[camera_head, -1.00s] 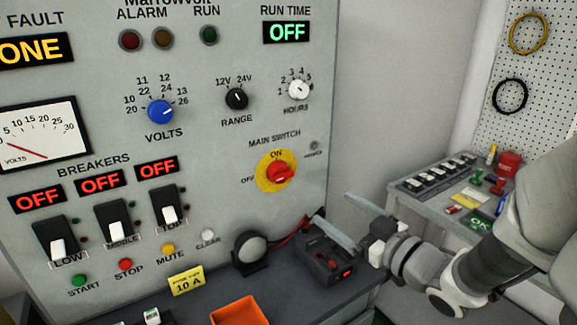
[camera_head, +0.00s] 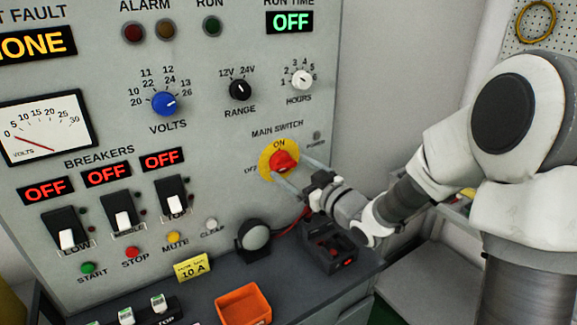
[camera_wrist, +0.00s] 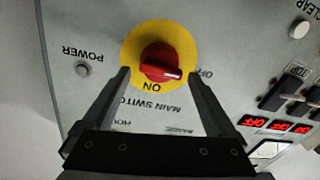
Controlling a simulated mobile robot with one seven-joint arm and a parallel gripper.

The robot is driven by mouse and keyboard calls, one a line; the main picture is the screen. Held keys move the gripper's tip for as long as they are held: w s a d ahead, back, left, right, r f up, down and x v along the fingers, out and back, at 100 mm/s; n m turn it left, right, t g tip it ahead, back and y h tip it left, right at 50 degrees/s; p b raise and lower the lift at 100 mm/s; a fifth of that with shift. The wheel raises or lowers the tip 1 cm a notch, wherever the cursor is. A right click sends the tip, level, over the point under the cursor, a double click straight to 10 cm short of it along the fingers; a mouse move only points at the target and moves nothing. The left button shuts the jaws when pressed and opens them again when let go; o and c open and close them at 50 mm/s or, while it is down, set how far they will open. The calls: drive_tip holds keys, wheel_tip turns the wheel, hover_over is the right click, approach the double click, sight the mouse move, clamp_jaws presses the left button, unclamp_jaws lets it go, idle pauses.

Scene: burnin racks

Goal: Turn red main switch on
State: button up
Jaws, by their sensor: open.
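The red main switch (camera_head: 285,162) is a rotary knob on a round yellow plate (camera_head: 266,160) on the grey panel. In the wrist view, which is upside down, the knob (camera_wrist: 155,63) has a white mark pointing right, toward the OFF label; ON is at the plate's lower edge there. My gripper (camera_head: 290,170) is in front of the switch, open and empty. In the wrist view its fingertips (camera_wrist: 158,74) lie one to each side of the knob. I cannot tell whether they touch the plate.
A small grey POWER lamp (camera_head: 317,135) sits to the right of the switch. Below are a round black-rimmed fixture (camera_head: 255,240), a dark box with a red light (camera_head: 330,246) and an orange bin (camera_head: 243,303) on the ledge. Breaker levers are at left, with OFF displays.

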sight(284, 164)
drive_tip(key=shift+x, duration=1.15)
drive_tip(key=c, duration=1.2)
